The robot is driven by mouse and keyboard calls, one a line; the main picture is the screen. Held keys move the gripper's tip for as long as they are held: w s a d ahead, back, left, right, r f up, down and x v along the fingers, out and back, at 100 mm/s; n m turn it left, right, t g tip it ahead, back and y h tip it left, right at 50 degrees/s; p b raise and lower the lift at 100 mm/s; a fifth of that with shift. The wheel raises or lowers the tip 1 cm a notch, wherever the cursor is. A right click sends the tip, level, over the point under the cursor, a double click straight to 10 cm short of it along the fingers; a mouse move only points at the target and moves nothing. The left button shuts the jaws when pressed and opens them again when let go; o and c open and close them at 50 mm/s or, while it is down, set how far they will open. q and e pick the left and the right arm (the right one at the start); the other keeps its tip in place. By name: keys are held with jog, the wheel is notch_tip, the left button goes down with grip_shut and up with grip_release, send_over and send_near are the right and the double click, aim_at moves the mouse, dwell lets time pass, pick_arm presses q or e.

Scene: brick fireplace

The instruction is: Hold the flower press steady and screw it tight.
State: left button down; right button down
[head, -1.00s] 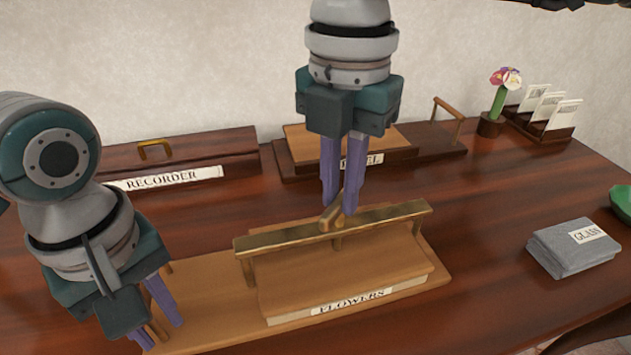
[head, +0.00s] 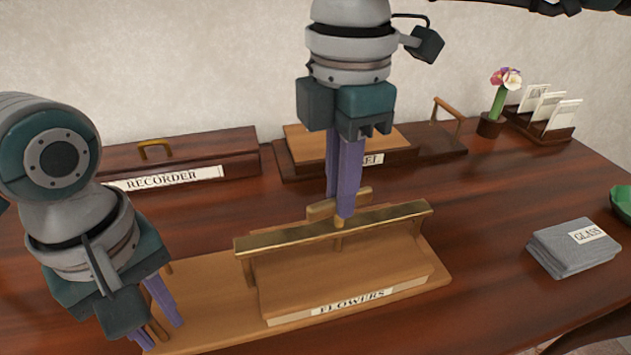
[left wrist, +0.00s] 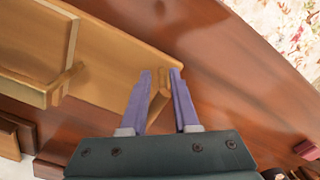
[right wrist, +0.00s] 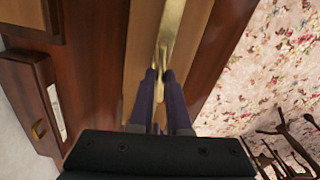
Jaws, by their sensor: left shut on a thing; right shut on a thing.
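The flower press, labelled FLOWERS, has a wooden base (head: 215,290), a pressing board (head: 290,285) and a brass crossbar (head: 390,218) over it. My left gripper (head: 163,335) is shut around the wooden handle at the base's left end; that handle (left wrist: 161,95) shows between its fingers in the left wrist view. My right gripper (head: 345,212) points down and is shut on the screw's wooden cross handle (head: 320,210) above the crossbar's middle. In the right wrist view, its fingertips (right wrist: 160,72) meet over the crossbar; the gripped handle is mostly hidden there.
A RECORDER box (head: 190,163) and another labelled wooden press (head: 400,152) stand behind. A flower in a holder (head: 497,105), a card rack (head: 540,125), a folded grey GLASS cloth (head: 575,250) and a green object (head: 622,203) are at right. Table between press and cloth is clear.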

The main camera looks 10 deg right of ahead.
pick_arm(q)
jog(key=shift+a, duration=0.35)
pick_arm(e)
jog(key=shift+d, duration=0.35)
pick_arm(q)
jog(key=shift+d, duration=0.1)
pick_arm(e)
jog(key=c, duration=1.2)
grip_release()
jog(key=o, duration=0.3)
jog(key=shift+a, duration=0.15)
pick_arm(q)
jog(key=shift+d, duration=0.1)
pick_arm(e)
jog(key=shift+a, duration=0.1)
pick_arm(q)
jog(key=shift+d, duration=0.1)
pick_arm(e)
notch_tip(320, 180, up, 12)
